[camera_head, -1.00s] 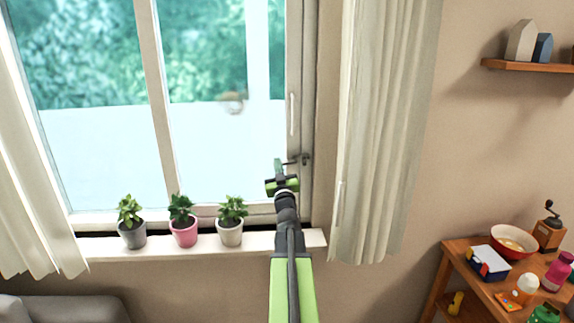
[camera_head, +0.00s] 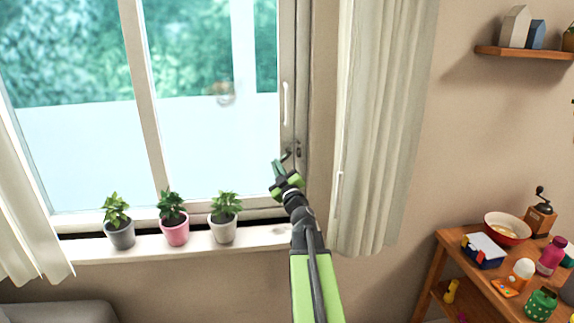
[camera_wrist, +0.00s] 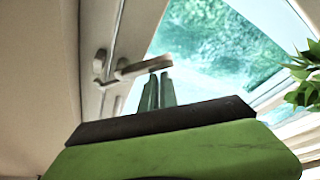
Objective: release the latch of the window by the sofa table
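The window latch (camera_head: 297,152) sits on the right part of the window frame, near the edge of the right curtain. In the wrist view, the latch's lever (camera_wrist: 145,67) points right from its mount, tilted slightly up. My gripper (camera_head: 276,164) is just below and left of the latch in the head view. In the wrist view, my gripper's fingers (camera_wrist: 158,76) are close together with nothing between them, their tips just under the lever's free end. I cannot tell whether they touch it. The window (camera_head: 205,140) looks closed.
Several potted plants, including a pink pot (camera_head: 175,233), stand on the sill (camera_head: 150,247) left of my arm. A curtain (camera_head: 375,150) hangs close on the right. A wooden side table (camera_head: 452,243) with several objects stands at the lower right, below a wall shelf (camera_head: 530,52).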

